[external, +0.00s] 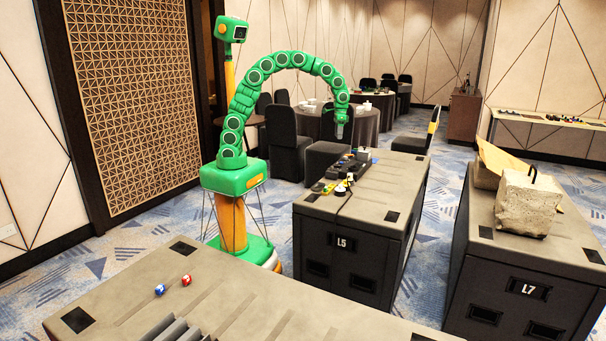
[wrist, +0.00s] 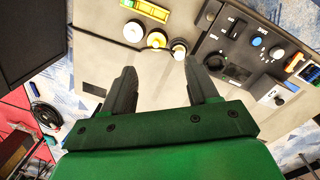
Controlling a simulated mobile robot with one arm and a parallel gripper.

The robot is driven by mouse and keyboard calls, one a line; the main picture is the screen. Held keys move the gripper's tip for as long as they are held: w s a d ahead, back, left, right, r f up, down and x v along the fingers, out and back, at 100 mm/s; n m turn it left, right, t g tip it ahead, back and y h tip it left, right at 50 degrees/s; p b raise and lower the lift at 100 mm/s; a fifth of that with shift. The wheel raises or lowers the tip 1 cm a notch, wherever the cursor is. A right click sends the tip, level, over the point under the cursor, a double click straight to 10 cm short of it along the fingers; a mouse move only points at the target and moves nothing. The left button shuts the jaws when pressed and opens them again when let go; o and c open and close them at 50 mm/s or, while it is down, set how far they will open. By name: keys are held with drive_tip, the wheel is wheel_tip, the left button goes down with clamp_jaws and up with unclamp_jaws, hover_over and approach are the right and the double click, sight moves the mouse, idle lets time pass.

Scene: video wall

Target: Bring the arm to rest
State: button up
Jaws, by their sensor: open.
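My green arm arches up from its base in the external view and bends down toward the case marked L5 (external: 352,231). My gripper (external: 340,132) hangs above the far part of that case, apart from its top. In the wrist view my gripper (wrist: 163,80) shows two dark fingers spread apart with nothing between them. Past the fingertips are round knobs (wrist: 157,39), white and yellow, on the case top. A black control panel (wrist: 240,55) with knobs and switches lies to the right of the fingers.
A case marked L7 (external: 540,285) stands at the right with a grey stone-like block (external: 527,203) on it. Tables and chairs stand behind. Air around the gripper looks clear.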

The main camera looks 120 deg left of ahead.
drive_tip(key=s+d+r+m, duration=0.1)
drive_tip(key=s+d+r, duration=0.1)
drive_tip(key=s+d, duration=0.35)
drive_tip(key=s+d+r+m, duration=0.1)
drive_tip(key=s+d+r, duration=0.1)
drive_tip(key=d, duration=0.7)
drive_tip(key=s+d+r+m, duration=0.2)
drive_tip(key=s+d+r, duration=0.15)
drive_tip(key=d, duration=0.35)
drive_tip(key=s+d, duration=0.3)
drive_tip(key=s, duration=0.4)
drive_tip(key=s+d+f+m+g, duration=0.1)
drive_tip(key=s+d, duration=0.3)
drive_tip(key=s, duration=0.3)
drive_tip(key=s+d+f+m+y, duration=0.1)
drive_tip(key=s+d, duration=0.2)
drive_tip(key=s, duration=0.4)
drive_tip(key=shift+s+d+g, duration=0.15)
drive_tip(key=shift+d+g, duration=0.15)
drive_tip(key=shift+f, duration=0.1)
